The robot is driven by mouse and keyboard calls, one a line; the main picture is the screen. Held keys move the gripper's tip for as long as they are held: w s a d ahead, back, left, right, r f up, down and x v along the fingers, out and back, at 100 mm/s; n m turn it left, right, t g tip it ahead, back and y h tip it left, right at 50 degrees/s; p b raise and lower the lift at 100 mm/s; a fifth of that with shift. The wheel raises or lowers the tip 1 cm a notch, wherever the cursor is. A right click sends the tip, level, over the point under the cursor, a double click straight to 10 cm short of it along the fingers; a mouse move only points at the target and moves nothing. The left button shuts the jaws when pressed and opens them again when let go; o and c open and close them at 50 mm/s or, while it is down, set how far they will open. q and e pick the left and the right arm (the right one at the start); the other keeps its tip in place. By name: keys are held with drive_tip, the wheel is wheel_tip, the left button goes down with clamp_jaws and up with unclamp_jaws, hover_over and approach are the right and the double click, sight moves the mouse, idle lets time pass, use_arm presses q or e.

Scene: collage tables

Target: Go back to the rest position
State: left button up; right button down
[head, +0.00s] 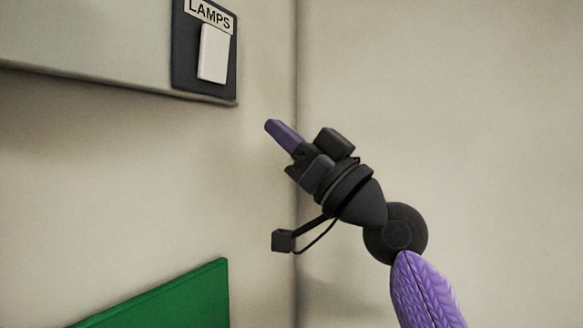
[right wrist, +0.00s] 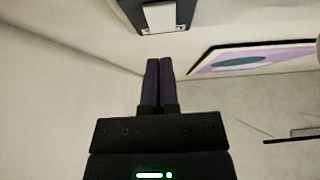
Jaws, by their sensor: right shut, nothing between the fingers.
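My right gripper (head: 270,125) is raised in front of the wall corner, with its purple fingers pointing up and to the left. It is shut and empty, below and to the right of a dark switch plate (head: 185,70) labelled LAMPS with a white rocker (head: 213,53). A gap shows between the fingertips and the plate. In the right wrist view the two fingers (right wrist: 159,62) lie together, and the switch plate (right wrist: 135,12) is at the top, beyond the tips. My left gripper is not in view.
A grey panel (head: 90,45) carries the switch plate and has a lower edge above the gripper. A green board (head: 170,300) stands at the lower left. The wall (head: 480,120) to the right is bare. A framed purple picture (right wrist: 250,58) shows in the right wrist view.

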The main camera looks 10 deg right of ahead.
drive_tip(key=shift+v, duration=0.75)
drive_tip(key=shift+f, duration=0.1)
